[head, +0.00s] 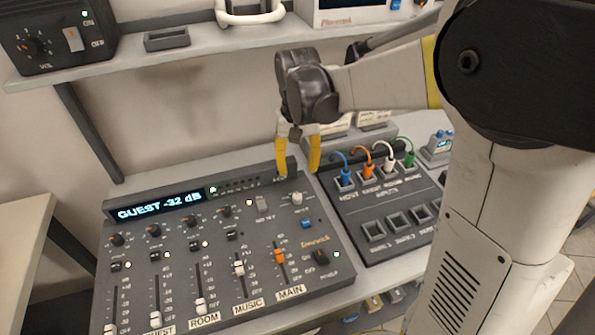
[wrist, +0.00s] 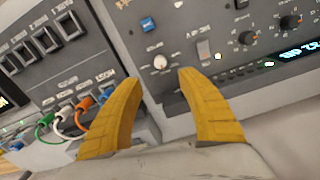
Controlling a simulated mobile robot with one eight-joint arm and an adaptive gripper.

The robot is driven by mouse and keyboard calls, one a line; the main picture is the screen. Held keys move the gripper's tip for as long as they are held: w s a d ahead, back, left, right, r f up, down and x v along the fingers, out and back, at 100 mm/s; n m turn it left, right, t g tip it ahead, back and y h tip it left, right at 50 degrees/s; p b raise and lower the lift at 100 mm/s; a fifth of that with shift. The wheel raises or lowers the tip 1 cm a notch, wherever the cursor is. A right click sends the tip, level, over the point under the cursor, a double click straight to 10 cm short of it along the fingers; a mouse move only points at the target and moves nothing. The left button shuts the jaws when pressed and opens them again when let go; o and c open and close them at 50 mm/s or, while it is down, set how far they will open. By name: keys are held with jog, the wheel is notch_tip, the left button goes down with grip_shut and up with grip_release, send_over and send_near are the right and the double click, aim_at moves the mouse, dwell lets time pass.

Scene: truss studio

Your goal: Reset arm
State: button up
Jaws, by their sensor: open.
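My gripper (head: 297,165) has yellow fingers and hangs over the back right part of the mixing console (head: 140,222) in the head view. In the wrist view my gripper (wrist: 160,80) is open, with nothing between its fingers. A white knob (wrist: 160,62) on the console lies just beyond the fingertips. In the head view the same white knob (head: 297,198) stands to the front of the fingers. Whether the fingertips touch the console cannot be told.
A patch panel (head: 350,215) with blue, orange, white and green plugged cables stands right of the console. A shelf (head: 180,50) runs above, bearing a black box (head: 60,35) and a small tray (head: 166,38). A side table (head: 22,225) stands at left.

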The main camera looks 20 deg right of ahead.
dwell(0.3)
jog(key=s+r+n+t, duration=0.1)
jog(key=s+r+t, duration=0.2)
jog(key=s, duration=0.5)
jog(key=s+r+n+t, duration=0.1)
jog(key=s+r+t, duration=0.2)
jog(key=s, duration=0.4)
jog(key=shift+s+t, duration=0.4)
jog(key=shift+t, duration=0.2)
